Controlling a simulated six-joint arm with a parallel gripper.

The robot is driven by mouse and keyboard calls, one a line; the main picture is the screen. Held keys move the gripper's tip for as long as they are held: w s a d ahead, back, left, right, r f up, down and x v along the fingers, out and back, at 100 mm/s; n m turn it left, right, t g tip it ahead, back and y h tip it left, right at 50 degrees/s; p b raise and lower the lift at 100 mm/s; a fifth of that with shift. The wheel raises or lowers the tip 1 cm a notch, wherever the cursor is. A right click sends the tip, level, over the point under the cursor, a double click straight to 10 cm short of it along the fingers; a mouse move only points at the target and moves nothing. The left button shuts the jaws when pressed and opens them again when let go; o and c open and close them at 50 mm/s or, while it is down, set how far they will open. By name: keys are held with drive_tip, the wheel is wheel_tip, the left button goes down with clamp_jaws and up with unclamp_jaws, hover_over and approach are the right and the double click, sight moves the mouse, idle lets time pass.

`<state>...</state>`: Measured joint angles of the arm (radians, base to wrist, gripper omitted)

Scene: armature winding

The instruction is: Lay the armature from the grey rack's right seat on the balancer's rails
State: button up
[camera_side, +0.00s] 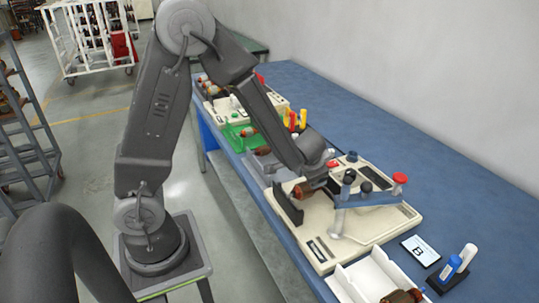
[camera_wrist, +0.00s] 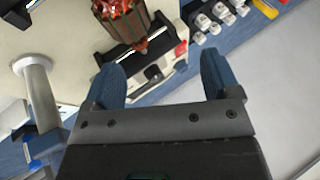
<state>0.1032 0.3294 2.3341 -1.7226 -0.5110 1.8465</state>
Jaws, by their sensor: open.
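The balancer is a cream machine (camera_side: 352,238) on the blue bench, with dark uprights at its near left. A copper and brown armature (camera_side: 303,190) is at the balancer, beside my gripper (camera_side: 322,184); it appears to lie on the rails, but the contact is hidden. In the wrist view the armature (camera_wrist: 124,22) shows red-brown windings and a shaft end towards me. My gripper (camera_wrist: 159,64) is open, its blue fingers apart and empty, with the armature beyond the tips. The grey rack (camera_side: 262,166) is mostly behind my arm; its right seat is hidden.
A green rack (camera_side: 236,134) holds an armature farther back. A white tray (camera_side: 366,281) stands in front of the balancer, with another armature (camera_side: 402,296) at its right. A card marked B (camera_side: 420,250) and a pen holder (camera_side: 447,279) lie at the right.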

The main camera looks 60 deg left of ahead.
drive_tip(key=shift+w+a+r, duration=0.1)
drive_tip(key=shift+a+r, duration=0.1)
drive_tip(key=shift+r, duration=0.35)
drive_tip(key=shift+a+r, duration=0.2)
drive_tip(key=shift+r, duration=0.35)
drive_tip(key=a+f, duration=0.2)
drive_tip(key=a, duration=1.5)
wheel_tip(320, 180, down, 10)
drive_tip(key=shift+d+r, duration=0.1)
drive_tip(key=shift+d, duration=0.15)
drive_tip(key=v, duration=1.3)
drive_tip(key=w+d+r+t+h, duration=0.2)
drive_tip(key=d+r+t+h, duration=0.25)
drive_tip(key=d+r, duration=0.7)
drive_tip(key=s+d+r+g+h, duration=0.2)
drive_tip(key=s+d+r+g, duration=0.1)
drive_tip(key=s+d, duration=0.7)
drive_tip(key=shift+s+d+r, duration=0.35)
drive_tip(key=shift+s+r, duration=0.2)
drive_tip(key=shift+s, duration=1.8)
